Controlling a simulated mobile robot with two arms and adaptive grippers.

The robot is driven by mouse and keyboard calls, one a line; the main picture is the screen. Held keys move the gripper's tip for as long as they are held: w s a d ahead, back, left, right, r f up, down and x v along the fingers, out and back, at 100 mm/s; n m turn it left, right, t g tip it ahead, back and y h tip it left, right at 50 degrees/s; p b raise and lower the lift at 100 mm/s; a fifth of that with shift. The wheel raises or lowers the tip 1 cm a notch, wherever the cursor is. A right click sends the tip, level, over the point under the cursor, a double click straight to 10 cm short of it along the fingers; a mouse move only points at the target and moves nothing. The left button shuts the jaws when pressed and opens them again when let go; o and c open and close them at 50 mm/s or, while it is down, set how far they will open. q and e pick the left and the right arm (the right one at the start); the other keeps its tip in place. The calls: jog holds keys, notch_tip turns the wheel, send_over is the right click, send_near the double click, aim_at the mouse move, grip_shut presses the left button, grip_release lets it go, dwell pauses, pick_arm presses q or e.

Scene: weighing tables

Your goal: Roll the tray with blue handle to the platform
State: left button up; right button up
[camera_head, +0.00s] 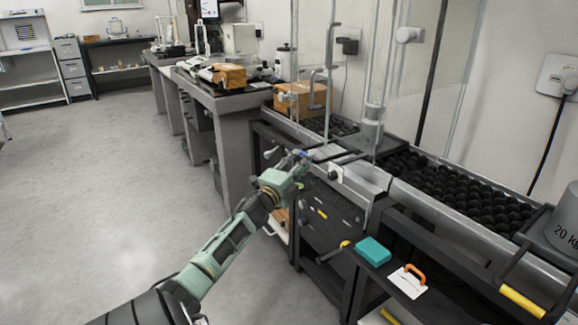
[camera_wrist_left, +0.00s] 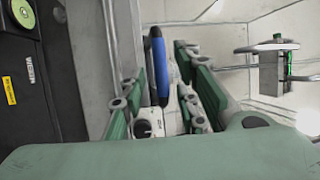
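A blue handle (camera_wrist_left: 157,62) stands between the fingers of my left gripper (camera_wrist_left: 162,75) in the left wrist view, with a white and grey part below it. I cannot tell whether both fingers touch it. In the head view my left gripper (camera_head: 300,160) is at the front edge of the dark weighing bench, and a small bit of the blue handle (camera_head: 303,153) shows at its fingertips. The tray's body is mostly hidden by the gripper. I cannot tell which surface is the platform. My right gripper is out of view.
A teal block (camera_head: 372,250) and a white piece with an orange handle (camera_head: 410,281) lie on a low dark shelf at the right. Black rollers (camera_head: 455,195) line the bench top. A grey 20 kg weight (camera_head: 564,225) stands at the right edge. The floor (camera_head: 110,190) at left is clear.

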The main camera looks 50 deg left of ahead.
pick_arm(q)
jog(key=v, duration=0.8)
jog(key=shift+s, duration=0.2)
jog(key=shift+d, duration=0.1)
